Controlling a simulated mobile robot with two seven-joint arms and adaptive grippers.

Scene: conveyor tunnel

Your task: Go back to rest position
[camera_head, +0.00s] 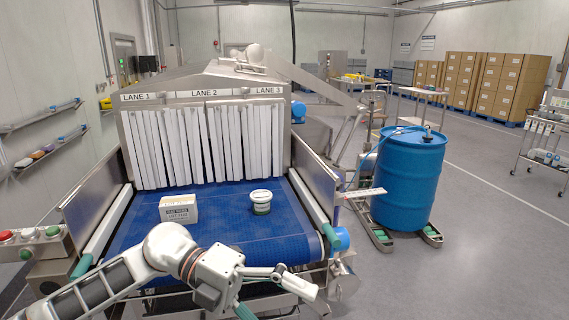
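My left arm comes in from the lower left and crosses in front of the conveyor's near end. My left gripper (296,281) is at the bottom middle, in front of the blue conveyor belt (225,231). Its fingers are not clear enough to tell open from shut, and I see no object held in it. My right gripper is not in view. A white tub with a green band (261,201) stands upright on the belt to the right. Both are apart from the gripper.
A tunnel with white strip curtains (205,140) stands behind the belt. A control box with red and green buttons (46,245) is at left. A blue drum (409,180) stands at right. Stacked cartons (511,85) are at the back.

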